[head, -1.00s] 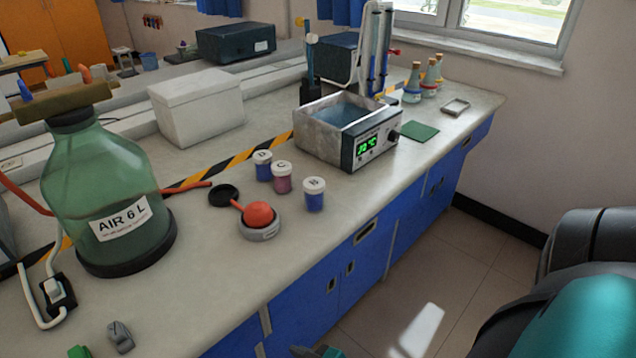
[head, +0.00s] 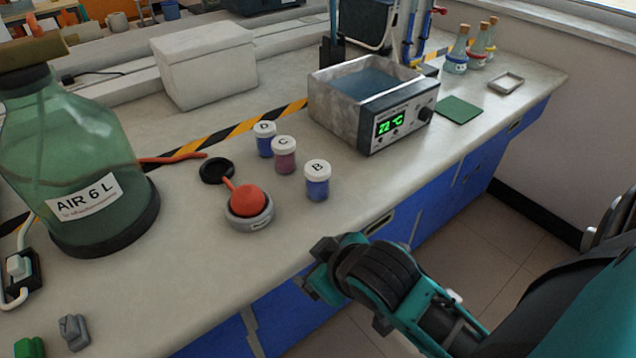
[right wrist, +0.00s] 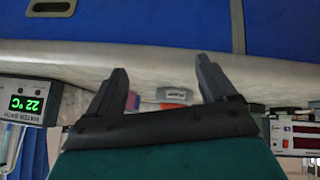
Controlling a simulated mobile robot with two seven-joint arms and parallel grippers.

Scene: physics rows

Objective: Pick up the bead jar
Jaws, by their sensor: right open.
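Three small white-capped jars stand upright on the counter: jar B (head: 317,181) with blue contents, jar C (head: 285,155) with pinkish-purple contents, and jar D (head: 265,139) with blue contents. I cannot tell from the labels which is the bead jar. My right gripper (head: 321,272) is at the counter's front edge, nearer than jar B and apart from it. In the right wrist view my right gripper (right wrist: 163,68) has its fingers spread, with nothing held between them. Small reddish and grey things beyond the fingers are too unclear to name. My left gripper is not in view.
A water bath (head: 370,105) stands behind right. A large green bottle (head: 75,165) is at left.

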